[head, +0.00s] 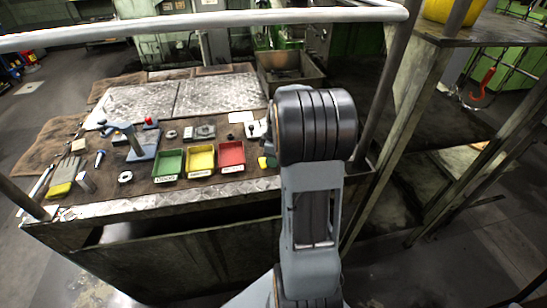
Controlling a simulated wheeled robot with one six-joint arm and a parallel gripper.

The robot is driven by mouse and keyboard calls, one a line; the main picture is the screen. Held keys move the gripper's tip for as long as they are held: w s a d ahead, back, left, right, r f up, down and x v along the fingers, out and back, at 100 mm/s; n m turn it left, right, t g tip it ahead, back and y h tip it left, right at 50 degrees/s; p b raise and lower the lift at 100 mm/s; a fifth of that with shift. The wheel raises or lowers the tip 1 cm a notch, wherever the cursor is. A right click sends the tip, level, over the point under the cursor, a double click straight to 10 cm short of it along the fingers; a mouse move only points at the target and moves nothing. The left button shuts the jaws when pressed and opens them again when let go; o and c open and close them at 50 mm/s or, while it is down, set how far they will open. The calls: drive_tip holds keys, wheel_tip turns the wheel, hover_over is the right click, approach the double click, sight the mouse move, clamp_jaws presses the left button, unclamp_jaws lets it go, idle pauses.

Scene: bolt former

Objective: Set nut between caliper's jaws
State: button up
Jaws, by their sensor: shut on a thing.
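My arm's large dark joint stands in front of the bench's right part, and my gripper cannot be made out behind it. A small pale and dark piece (256,129) shows at the joint's left edge; I cannot tell what it is. A grey ring-shaped piece (125,177), perhaps a nut, lies at the front left of the bench. A smaller dark ring-like piece (171,134) lies further back, beside a grey flat fixture (205,132). I cannot pick out the caliper or its jaws for certain.
Green (168,164), yellow (200,160) and red (231,155) trays stand at the bench front. A blue-grey stand (140,147) is left of them. A metal bin (288,70) stands behind. A pale rail (200,23) crosses above. The plated back area (180,97) is clear.

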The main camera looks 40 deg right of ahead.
drive_tip(key=shift+f, duration=0.25)
